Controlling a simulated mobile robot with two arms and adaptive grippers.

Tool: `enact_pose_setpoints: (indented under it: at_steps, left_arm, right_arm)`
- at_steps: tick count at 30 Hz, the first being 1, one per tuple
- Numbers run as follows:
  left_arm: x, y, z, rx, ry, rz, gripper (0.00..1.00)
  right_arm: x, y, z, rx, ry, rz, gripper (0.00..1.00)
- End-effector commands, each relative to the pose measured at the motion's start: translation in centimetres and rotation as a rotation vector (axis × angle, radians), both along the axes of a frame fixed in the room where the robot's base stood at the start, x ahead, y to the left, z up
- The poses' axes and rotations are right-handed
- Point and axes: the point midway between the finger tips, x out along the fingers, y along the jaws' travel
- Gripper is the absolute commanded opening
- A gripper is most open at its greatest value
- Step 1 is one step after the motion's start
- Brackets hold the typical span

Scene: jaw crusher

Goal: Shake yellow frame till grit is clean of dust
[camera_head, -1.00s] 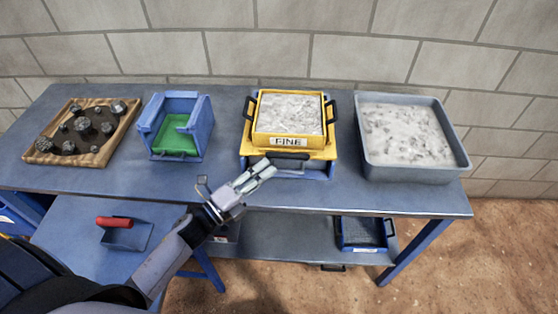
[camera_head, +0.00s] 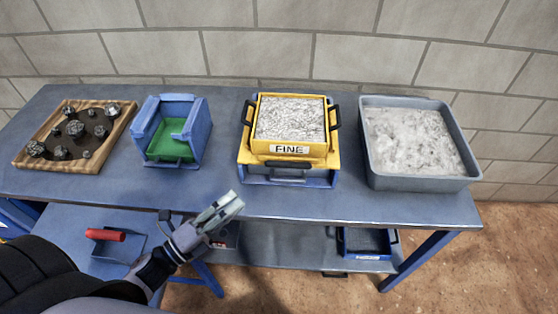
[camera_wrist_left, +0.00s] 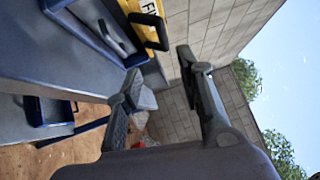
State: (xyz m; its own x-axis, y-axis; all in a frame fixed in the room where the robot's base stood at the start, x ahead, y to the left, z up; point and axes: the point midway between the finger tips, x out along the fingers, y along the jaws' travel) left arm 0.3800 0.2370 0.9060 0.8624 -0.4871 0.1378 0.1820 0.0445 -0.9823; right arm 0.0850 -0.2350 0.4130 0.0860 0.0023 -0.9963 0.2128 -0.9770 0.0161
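The yellow frame (camera_head: 290,149) bears the label FINE and has black side handles. It sits on a blue-sided stand with a yellow top (camera_head: 258,176), on the bench. Speckled light grey grit (camera_head: 291,118) fills the frame; I cannot tell how much dust clings to it. My left gripper (camera_head: 232,200) is empty, in front of the bench's front edge, left of and below the frame, not touching it. The left wrist view shows its two fingers (camera_wrist_left: 158,72) spread apart, with part of the yellow frame (camera_wrist_left: 143,14) beyond. My right gripper is not in view.
A grey tray (camera_head: 424,184) of pale dusty material stands right of the frame. A blue box with a green floor (camera_head: 170,147) and a wooden tray of dark rocks (camera_head: 30,160) stand left. A red-handled scoop (camera_head: 106,235) lies lower left; a blue tray (camera_head: 366,243) is on the lower shelf.

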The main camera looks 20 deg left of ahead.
Motion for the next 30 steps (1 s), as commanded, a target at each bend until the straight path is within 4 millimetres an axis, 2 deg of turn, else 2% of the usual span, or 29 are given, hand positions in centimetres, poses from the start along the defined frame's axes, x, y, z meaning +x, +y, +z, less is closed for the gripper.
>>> enact_pose_setpoints:
  at_steps: [1, 3, 7, 17, 24, 30]
  left_arm:
    - [-0.7, 0.1, 0.0, 0.001, 0.000, 0.001, 0.35]
    - [-0.9, 0.0, 0.2, 0.002, -0.002, 0.000, 0.35]
    - [0.5, -0.8, 0.7, 0.002, -0.005, -0.002, 0.35]
    - [6.7, -4.2, 1.8, 0.002, -0.005, -0.001, 0.35]
    - [10.9, -6.6, 2.4, 0.001, -0.004, -0.001, 0.35]
    - [13.2, -7.9, 2.5, 0.002, -0.002, 0.000, 0.35]
  right_arm:
    - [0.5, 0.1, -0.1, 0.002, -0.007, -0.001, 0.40]
    - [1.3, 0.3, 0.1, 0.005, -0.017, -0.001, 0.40]
    - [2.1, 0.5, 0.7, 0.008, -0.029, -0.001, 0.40]
    - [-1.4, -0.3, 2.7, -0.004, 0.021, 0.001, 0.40]
    - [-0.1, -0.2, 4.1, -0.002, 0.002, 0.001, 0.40]
    - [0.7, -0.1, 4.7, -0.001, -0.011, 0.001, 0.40]
